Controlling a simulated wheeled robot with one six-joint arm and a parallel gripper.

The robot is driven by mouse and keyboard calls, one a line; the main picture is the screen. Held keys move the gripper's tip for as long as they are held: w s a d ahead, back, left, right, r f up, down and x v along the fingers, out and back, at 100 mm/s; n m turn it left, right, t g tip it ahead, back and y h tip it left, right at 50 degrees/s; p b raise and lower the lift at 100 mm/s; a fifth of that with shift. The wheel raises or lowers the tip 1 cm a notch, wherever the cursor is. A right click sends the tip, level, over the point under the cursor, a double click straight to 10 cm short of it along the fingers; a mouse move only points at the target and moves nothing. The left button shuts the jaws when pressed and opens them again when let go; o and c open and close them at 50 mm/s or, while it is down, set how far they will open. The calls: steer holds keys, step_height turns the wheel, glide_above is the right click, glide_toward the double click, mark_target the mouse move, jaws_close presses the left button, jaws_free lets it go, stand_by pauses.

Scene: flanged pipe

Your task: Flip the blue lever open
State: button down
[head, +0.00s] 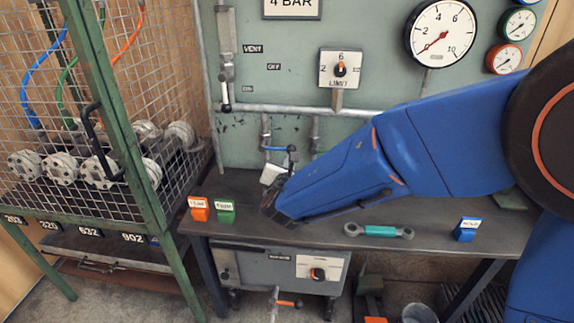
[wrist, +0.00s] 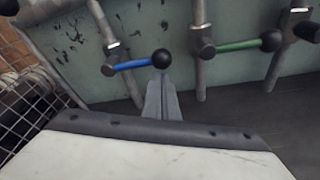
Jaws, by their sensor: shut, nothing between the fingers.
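The blue lever (wrist: 132,64) points sideways to the right from its valve on a vertical pipe and ends in a black ball knob (wrist: 162,58). In the head view the blue lever (head: 274,148) sits low on the green panel, above the workbench. My gripper (wrist: 162,78) is shut and empty. In the wrist view its fingertips appear right at the lower edge of the ball knob; I cannot tell whether they touch it. In the head view my arm reaches in from the right and hides much of the area around the gripper.
A green lever (wrist: 238,46) with a black knob is on the pipe to the right. A wire mesh cage (head: 95,110) stands at the left. The workbench (head: 300,238) holds orange (head: 199,209) and green (head: 225,212) blocks, a teal-handled wrench (head: 379,231) and a blue block (head: 466,230).

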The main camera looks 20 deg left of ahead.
mark_target(289, 148)
steer(key=shift+r+n, duration=0.45)
steer(key=shift+n, duration=0.05)
step_height(289, 148, up, 3)
steer(key=n+h, duration=0.1)
steer(key=n, duration=0.2)
steer(key=shift+r+h, duration=0.1)
steer(key=shift+h, duration=0.2)
steer(key=s+a+r+n+t+h, duration=0.1)
steer(key=a+r+n+t+h, duration=0.1)
steer(key=a+r+n, duration=0.4)
steer(key=shift+s+a+r+n+h, duration=0.3)
steer(key=shift+n+h, duration=0.2)
steer(key=shift+n, duration=1.4)
steer(key=shift+a, duration=0.1)
